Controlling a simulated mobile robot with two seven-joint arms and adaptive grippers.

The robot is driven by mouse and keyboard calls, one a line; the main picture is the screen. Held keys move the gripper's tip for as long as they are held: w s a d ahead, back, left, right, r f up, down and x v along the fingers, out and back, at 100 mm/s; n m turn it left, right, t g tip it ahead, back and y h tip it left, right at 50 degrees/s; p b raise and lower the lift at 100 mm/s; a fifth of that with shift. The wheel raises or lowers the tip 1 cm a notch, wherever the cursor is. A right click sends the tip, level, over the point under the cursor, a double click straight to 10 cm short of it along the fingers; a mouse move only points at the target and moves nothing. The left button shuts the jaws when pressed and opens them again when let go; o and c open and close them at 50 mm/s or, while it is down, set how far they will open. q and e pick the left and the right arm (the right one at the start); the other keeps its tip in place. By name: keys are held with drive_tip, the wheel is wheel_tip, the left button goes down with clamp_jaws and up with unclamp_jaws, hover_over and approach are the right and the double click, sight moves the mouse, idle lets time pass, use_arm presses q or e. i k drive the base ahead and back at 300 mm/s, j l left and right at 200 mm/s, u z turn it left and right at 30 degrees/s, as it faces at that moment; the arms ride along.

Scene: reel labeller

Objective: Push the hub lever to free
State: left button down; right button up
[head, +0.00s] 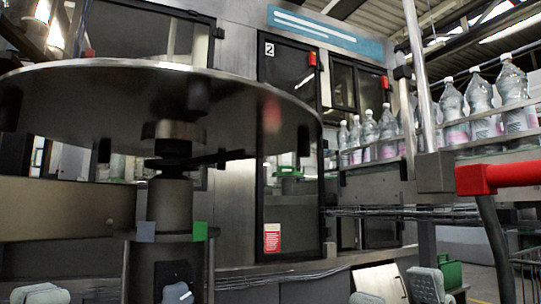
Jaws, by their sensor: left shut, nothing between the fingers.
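A large round reel disc (60,85) sits on a dark hub post (170,205) at the left, seen from below. A thin black lever (215,159) sticks out to the right from the hub under the disc. A grey-blue mark (146,232) and a green mark (200,231) sit on the collar below it. My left gripper (178,291) is at the bottom edge before the post, shut and empty, well below the lever. It is mostly cut off. My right gripper (398,291) is low at the right, its pads apart, with nothing seen between them.
A steel beam (55,208) runs left of the post. Glass-door cabinets (287,150) stand behind. Several bottles (455,115) line a conveyor (460,160) at the right, with a red bar (500,177) in front. A green crate (448,275) is low at the right.

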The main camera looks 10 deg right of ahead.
sight(191, 165)
drive_tip(key=j+z, duration=0.3)
drive_tip(key=z, duration=0.15)
drive_tip(key=j+z, duration=0.3)
drive_tip(key=z, duration=0.15)
drive_tip(key=i+z, duration=0.2)
drive_tip(key=k, duration=0.25)
